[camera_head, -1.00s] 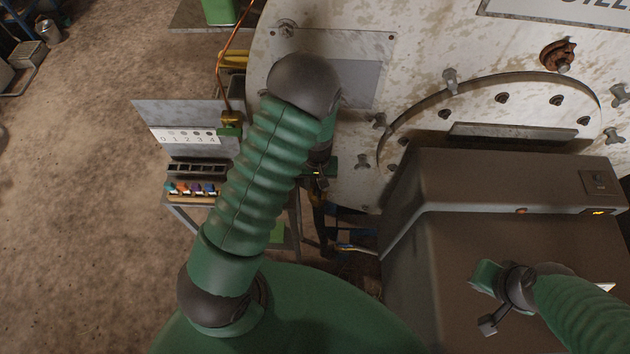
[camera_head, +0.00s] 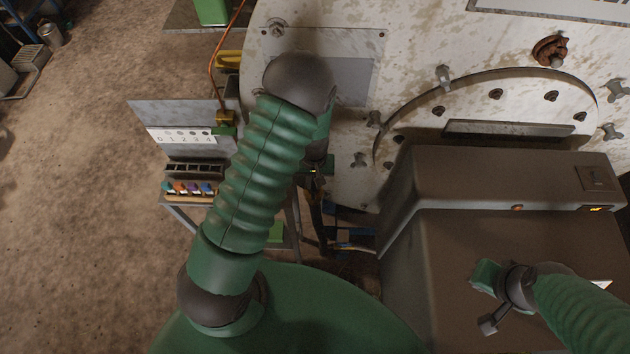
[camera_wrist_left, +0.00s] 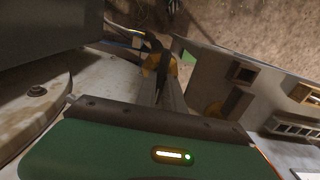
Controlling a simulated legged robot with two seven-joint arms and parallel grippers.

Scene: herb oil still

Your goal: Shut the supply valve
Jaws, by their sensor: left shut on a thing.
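My left arm reaches up and bends down in front of the still. My left gripper (camera_head: 316,186) is partly hidden below its wrist in the head view. In the left wrist view its dark fingers (camera_wrist_left: 168,92) are close together on a yellow-orange part (camera_wrist_left: 155,62), which I take for the supply valve's handle. Cables or hoses run beside this part. How far the handle is turned cannot be told. My right gripper (camera_head: 492,300) is over the grey-brown cabinet, and its jaw gap is not clear.
The white, stained still body (camera_head: 420,90) with its round hatch stands behind. The cabinet (camera_head: 500,180) is at right. A side stand carries a numbered plate (camera_head: 182,136), a brass fitting (camera_head: 226,117) with a copper line, and several coloured small items (camera_head: 190,188). Open floor lies left.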

